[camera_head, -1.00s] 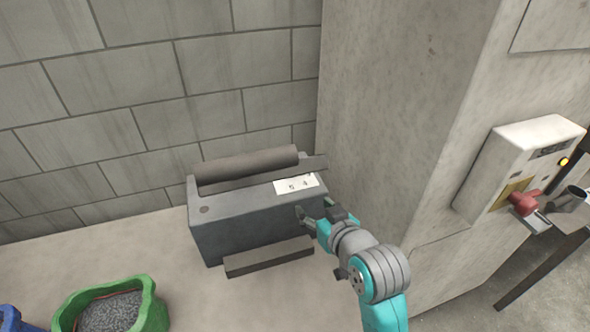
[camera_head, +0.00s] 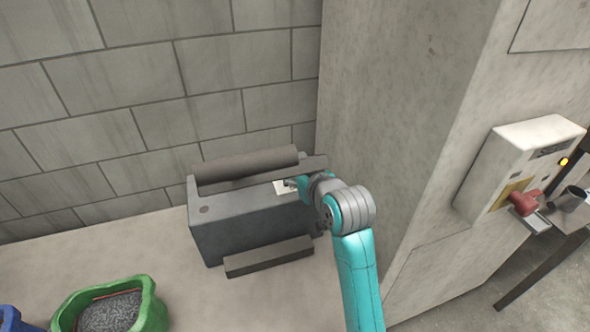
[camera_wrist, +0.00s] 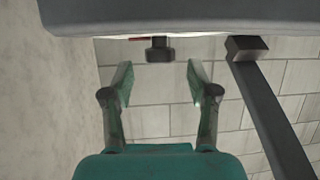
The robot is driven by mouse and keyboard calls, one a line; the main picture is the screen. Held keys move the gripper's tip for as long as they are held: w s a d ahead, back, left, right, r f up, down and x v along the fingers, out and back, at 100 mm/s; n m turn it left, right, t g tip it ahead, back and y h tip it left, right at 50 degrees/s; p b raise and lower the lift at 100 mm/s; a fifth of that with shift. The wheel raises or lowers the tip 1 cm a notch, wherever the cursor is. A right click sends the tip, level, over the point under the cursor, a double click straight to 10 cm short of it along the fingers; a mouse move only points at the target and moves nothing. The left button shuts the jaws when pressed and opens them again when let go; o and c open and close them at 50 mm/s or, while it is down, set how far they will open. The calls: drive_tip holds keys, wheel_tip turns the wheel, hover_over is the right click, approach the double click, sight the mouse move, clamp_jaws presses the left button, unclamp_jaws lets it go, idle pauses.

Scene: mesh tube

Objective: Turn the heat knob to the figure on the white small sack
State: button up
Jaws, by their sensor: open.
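The grey sealer (camera_head: 245,232) stands against the block wall, with a white panel (camera_head: 282,188) on its top, now partly covered by my arm. In the wrist view a small dark knob (camera_wrist: 160,51) sticks out from the machine's pale face, with a red mark (camera_wrist: 138,39) beside its base. My gripper (camera_wrist: 160,76) is open and empty, its two green fingers on either side of the knob's line and apart from it. In the head view the fingers are mostly hidden at the panel. No white small sack is in view.
A dark bar (camera_wrist: 265,105) runs along the right of the wrist view. A grey pillar (camera_head: 400,110) stands close right of the sealer. A green sack of grey granules (camera_head: 148,300) and a blue one (camera_head: 10,318) sit at lower left. A box with a red knob (camera_head: 526,202) is at right.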

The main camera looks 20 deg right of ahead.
drive_tip(key=shift+x, duration=1.15)
clamp_jaws()
drive_tip(key=shift+a+m+h, duration=0.15)
drive_tip(key=shift+m+h, duration=0.15)
drive_tip(key=shift+h, duration=0.1)
drive_tip(key=m+h, duration=0.2)
drive_tip(key=h, duration=0.1)
drive_tip(key=shift+a+m, duration=0.25)
drive_tip(key=shift+m, duration=0.05)
drive_tip(key=shift+w+a+m+g+h, duration=0.1)
drive_tip(key=shift+m+g+h, duration=0.4)
drive_tip(key=shift+m+h, duration=0.65)
drive_tip(key=shift+w+a+m+g+h, duration=0.1)
drive_tip(key=shift+m+g+h, duration=0.4)
drive_tip(key=shift+m+h, duration=0.65)
